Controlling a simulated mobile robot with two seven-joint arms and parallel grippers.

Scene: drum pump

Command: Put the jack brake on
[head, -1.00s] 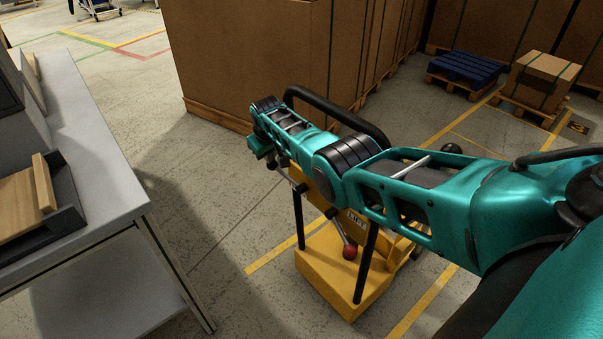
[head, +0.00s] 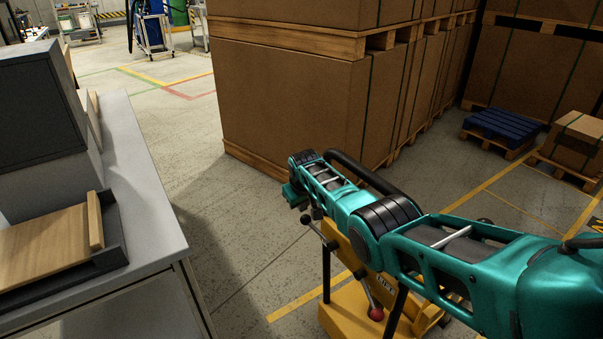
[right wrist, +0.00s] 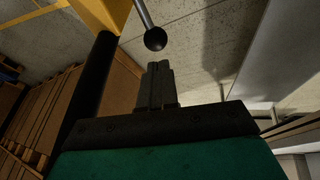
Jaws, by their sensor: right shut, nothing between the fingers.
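The yellow jack (head: 350,308) stands on the floor, partly hidden behind my right arm. It has a black push handle (head: 345,166). A lever with a red knob (head: 375,314) points down at its side. Another lever ends in a black ball (head: 305,220); in the right wrist view this ball (right wrist: 155,39) hangs on a grey rod just beyond my fingertips, apart from them. I cannot tell which lever is the brake. My right gripper (right wrist: 159,70) is shut and empty; in the head view the wrist mostly hides it. My left gripper is not in view.
A grey workbench (head: 150,215) with a wooden board in a dark tray (head: 115,252) is at the left. Large brown cartons (head: 290,110) on pallets stand behind the jack. A blue pallet (head: 502,128) is at the back right. Floor is clear between bench and jack.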

